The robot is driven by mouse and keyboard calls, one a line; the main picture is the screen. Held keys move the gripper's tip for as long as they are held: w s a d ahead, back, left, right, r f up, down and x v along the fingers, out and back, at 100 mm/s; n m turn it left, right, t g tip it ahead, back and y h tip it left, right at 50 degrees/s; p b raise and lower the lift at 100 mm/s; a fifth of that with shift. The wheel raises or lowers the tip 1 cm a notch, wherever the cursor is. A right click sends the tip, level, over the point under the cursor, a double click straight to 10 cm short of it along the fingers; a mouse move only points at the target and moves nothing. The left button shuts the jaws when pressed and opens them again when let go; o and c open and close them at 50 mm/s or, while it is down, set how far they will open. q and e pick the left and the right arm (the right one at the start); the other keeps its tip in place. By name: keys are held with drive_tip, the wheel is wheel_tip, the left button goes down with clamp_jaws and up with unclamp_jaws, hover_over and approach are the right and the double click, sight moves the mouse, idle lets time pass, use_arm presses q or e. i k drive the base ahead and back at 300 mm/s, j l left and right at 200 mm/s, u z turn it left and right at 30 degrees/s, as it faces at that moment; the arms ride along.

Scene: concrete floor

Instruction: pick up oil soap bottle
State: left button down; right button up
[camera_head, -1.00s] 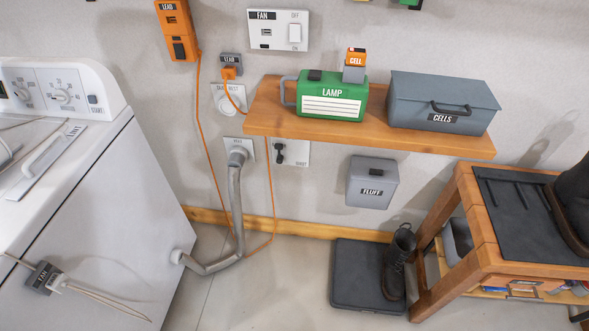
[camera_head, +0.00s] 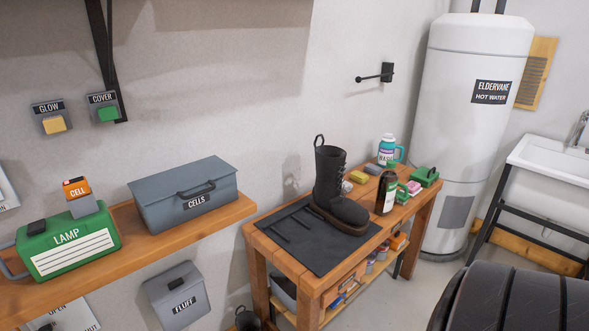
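A dark brown bottle (camera_head: 386,192) with a pale label stands upright on the wooden workbench (camera_head: 345,262), right of a black boot. Its label is too small to read, so I cannot tell for sure that it is the oil soap. A teal and white jug (camera_head: 387,151) with a handle stands behind it near the wall; its label seems to read WASH. Neither of my grippers is in view.
The black boot (camera_head: 335,188) stands on a dark mat (camera_head: 300,236) on the bench. Small blocks and a green box (camera_head: 425,176) lie around the bottle. A water heater (camera_head: 470,120) and sink (camera_head: 560,170) are at the right. A black ribbed rounded shape (camera_head: 515,300) fills the lower right.

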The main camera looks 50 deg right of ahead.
sight(388, 182)
drive_tip(key=z, duration=2.25)
drive_tip(key=u, duration=0.55)
drive_tip(key=i+l+u, duration=0.2)
drive_tip(key=l, duration=0.15)
drive_tip(key=i+l+u, duration=0.15)
drive_tip(key=l, duration=0.2)
drive_tip(key=i+l+u, duration=0.2)
drive_tip(key=l, duration=0.2)
drive_tip(key=l+u, duration=0.2)
drive_tip(key=l, duration=0.15)
drive_tip(key=i+l+u, duration=0.15)
drive_tip(key=l, duration=0.3)
